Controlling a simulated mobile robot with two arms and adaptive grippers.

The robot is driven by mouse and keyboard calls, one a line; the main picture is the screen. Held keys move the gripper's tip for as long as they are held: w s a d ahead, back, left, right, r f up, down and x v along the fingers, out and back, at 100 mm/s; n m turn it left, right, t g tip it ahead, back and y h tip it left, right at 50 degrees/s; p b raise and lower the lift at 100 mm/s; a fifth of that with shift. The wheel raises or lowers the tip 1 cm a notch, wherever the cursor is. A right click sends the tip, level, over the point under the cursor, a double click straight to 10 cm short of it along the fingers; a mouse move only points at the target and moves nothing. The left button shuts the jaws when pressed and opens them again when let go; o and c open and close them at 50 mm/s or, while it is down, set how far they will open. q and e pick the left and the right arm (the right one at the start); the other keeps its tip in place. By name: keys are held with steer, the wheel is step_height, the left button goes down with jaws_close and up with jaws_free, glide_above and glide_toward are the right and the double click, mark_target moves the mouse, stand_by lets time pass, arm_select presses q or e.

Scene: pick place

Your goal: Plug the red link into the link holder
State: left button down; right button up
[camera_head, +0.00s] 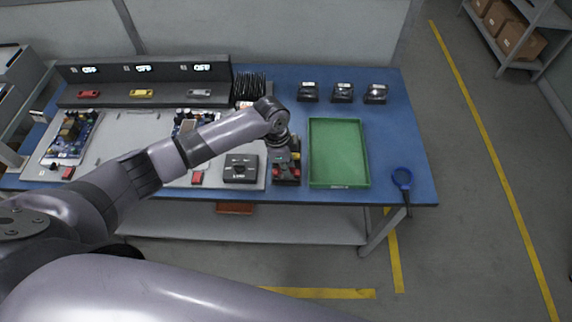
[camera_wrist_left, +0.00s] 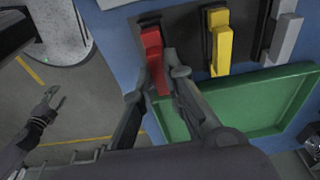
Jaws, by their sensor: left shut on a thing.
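In the left wrist view, the red link (camera_wrist_left: 153,50) is at the left slot of the dark link holder (camera_wrist_left: 190,40), between my left gripper's fingers (camera_wrist_left: 157,90). The gripper is shut on it. I cannot tell how deep the link sits. A yellow link (camera_wrist_left: 221,42) and a grey link (camera_wrist_left: 285,38) stand in the holder to its right. In the head view, my left gripper (camera_head: 288,152) is low over the dark unit left of the green tray, and the arm hides detail there. My right gripper (camera_wrist_left: 47,108) appears open and empty over the floor in the wrist view.
The empty green tray (camera_head: 338,155) lies right of the gripper. A dark box (camera_head: 240,168) is on its left. Three black devices (camera_head: 342,92) stand at the back. A rack (camera_head: 145,80) with coloured pieces stands back left.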

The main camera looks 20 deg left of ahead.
arm_select(q)
steer(key=shift+p, duration=0.3)
stand_by(0.4)
steer(key=shift+f, duration=0.1)
stand_by(0.5)
steer(key=shift+f, duration=0.2)
steer(key=shift+f, duration=0.45)
stand_by(0.7)
steer(key=c, duration=1.6)
jaws_free()
steer(key=shift+o, duration=0.7)
steer(key=o, duration=0.5)
